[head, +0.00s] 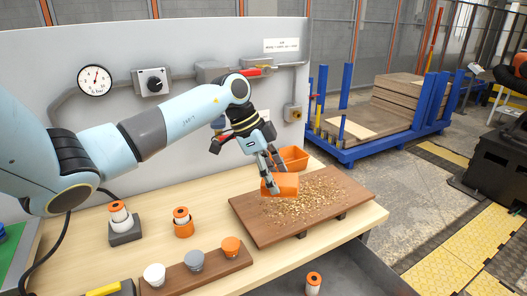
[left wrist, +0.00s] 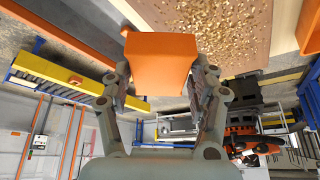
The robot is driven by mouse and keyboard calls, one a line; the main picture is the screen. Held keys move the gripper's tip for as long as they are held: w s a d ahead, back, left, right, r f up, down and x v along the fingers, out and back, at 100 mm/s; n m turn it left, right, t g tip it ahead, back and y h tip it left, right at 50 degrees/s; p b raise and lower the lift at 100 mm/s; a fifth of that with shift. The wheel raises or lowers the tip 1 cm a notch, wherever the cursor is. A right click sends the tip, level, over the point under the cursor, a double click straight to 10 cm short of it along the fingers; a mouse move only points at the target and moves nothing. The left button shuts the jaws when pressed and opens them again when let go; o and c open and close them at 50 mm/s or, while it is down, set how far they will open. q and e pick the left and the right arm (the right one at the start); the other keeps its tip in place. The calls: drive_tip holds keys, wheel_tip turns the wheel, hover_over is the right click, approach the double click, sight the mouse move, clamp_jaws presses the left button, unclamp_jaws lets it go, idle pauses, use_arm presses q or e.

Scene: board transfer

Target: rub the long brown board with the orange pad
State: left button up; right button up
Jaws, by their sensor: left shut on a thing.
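The long brown board (head: 262,229) lies on the light wooden bench, raised on dark supports, with wood shavings scattered over its middle and right. My left gripper (head: 273,177) is shut on the orange pad (head: 286,185) above the board's back left part. In the left wrist view the orange pad (left wrist: 158,62) sits between the two fingers of the gripper (left wrist: 165,78), with the board (left wrist: 262,38) and its shavings beyond it. I cannot tell whether the pad touches the board. My right gripper is not in view.
An orange bin (head: 294,155) stands just behind the board. A brown strip (head: 197,273) with white, grey and orange cups lies at the front. Two orange-and-white pieces stand in holders, one dark (head: 124,230) and one orange (head: 183,226). A grey panel (head: 190,45) rises behind the bench.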

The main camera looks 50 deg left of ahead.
use_arm(q)
drive_tip(key=a, duration=0.2)
drive_tip(key=a+n, duration=0.1)
drive_tip(key=shift+s+r+y, duration=0.1)
drive_tip(key=shift+r+y, duration=0.2)
drive_tip(key=shift+r, duration=0.05)
drive_tip(key=shift+a+f, duration=0.1)
drive_tip(key=shift+f, duration=0.1)
wheel_tip(320, 180, down, 5)
drive_tip(key=b, duration=0.5)
drive_tip(key=shift+r, duration=0.15)
drive_tip(key=shift+r, duration=0.1)
drive_tip(key=shift+s, duration=0.1)
